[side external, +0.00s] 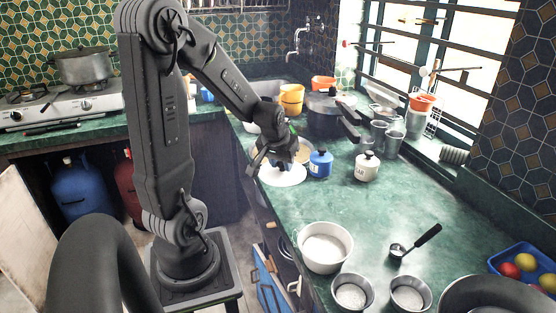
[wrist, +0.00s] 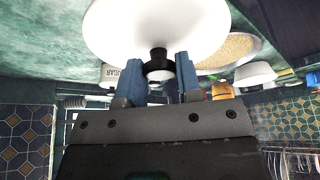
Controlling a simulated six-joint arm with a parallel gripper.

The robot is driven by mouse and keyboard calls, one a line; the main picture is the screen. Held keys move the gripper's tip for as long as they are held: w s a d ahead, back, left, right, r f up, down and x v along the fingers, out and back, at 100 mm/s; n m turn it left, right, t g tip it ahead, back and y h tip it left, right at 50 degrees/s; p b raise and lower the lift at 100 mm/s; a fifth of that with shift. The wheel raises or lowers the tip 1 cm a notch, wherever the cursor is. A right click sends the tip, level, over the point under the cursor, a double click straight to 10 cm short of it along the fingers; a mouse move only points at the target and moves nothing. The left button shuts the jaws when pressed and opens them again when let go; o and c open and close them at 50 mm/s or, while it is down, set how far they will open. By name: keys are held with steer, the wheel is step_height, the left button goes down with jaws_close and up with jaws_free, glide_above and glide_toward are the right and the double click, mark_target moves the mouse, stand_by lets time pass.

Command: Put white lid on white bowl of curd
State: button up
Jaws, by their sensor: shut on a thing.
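The white lid (side external: 283,175) is a round disc by the counter's left edge, beneath my gripper (side external: 284,163). In the wrist view the lid (wrist: 157,25) fills the top middle, and its black knob (wrist: 157,55) is between the blue fingers of my gripper (wrist: 158,70). The gripper is shut on the knob. I cannot tell whether the lid touches the counter. The white bowl of curd (side external: 325,260) stands uncovered on the counter at the lower middle, nearer the side camera than the lid, with white curd inside.
A blue canister (side external: 320,163) and a white canister (side external: 366,167) stand right of the lid. Two small metal bowls (side external: 352,291) (side external: 409,293) and a black-handled scoop (side external: 415,243) lie near the curd bowl. The green counter (side external: 335,207) between lid and bowl is clear.

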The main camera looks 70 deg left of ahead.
steer(key=w+d, duration=0.2)
steer(key=d, duration=2)
steer(key=shift+w+d, duration=0.15)
steer(key=shift+d, duration=0.1)
steer(key=shift+f, duration=0.15)
steer(key=shift+f, duration=1.75)
steer(key=shift+f, duration=0.65)
steer(key=o, duration=1)
